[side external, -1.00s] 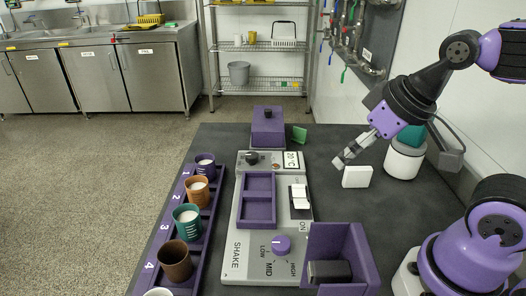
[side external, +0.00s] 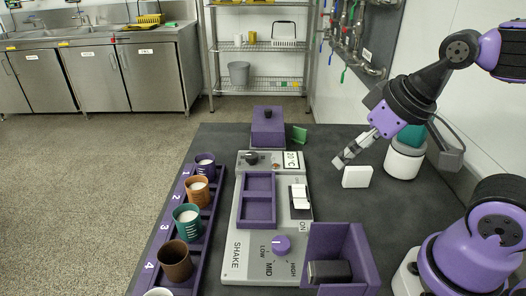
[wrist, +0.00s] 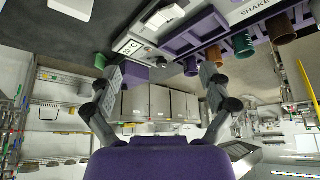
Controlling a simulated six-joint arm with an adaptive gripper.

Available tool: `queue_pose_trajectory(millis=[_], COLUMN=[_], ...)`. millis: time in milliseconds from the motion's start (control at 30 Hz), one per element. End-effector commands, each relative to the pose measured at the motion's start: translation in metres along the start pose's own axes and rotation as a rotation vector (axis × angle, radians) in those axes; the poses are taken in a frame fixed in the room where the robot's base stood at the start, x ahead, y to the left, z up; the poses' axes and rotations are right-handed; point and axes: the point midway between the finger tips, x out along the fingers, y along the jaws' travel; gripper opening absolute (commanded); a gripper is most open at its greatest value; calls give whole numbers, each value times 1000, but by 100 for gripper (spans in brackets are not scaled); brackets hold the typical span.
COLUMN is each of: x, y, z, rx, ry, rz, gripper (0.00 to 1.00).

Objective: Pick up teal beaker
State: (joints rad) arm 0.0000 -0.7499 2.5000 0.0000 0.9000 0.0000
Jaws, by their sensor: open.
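The teal beaker (side external: 187,222) stands upright in slot 3 of the purple numbered rack (side external: 206,220) on the left side of the bench, with white contents inside. It also shows in the wrist view (wrist: 243,45), upside down near the top. My gripper (side external: 341,162) is at the right of the bench, well away from the teal beaker, above and beside a white block. In the wrist view its two fingers (wrist: 163,85) are spread wide with nothing between them.
Purple (side external: 205,165), orange (side external: 197,189) and brown (side external: 174,260) beakers stand in the same rack. The shaker machine (side external: 262,235) lies between rack and gripper. A purple open box (side external: 357,250), a white block (side external: 357,177) and a green piece (side external: 299,134) are nearby.

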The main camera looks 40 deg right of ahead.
Motion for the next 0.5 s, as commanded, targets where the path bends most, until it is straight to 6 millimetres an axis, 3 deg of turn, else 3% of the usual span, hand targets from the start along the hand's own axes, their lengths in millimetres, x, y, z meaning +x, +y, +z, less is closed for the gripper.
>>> queue_pose_trajectory(millis=[267, 367, 500], x=[-2, -2, 7], y=[-3, -11, -35], z=[-10, -32, -79], rx=[-19, -60, -153], ry=[-16, -56, -138], rz=[-6, -17, -41], gripper=[92, 92, 92])
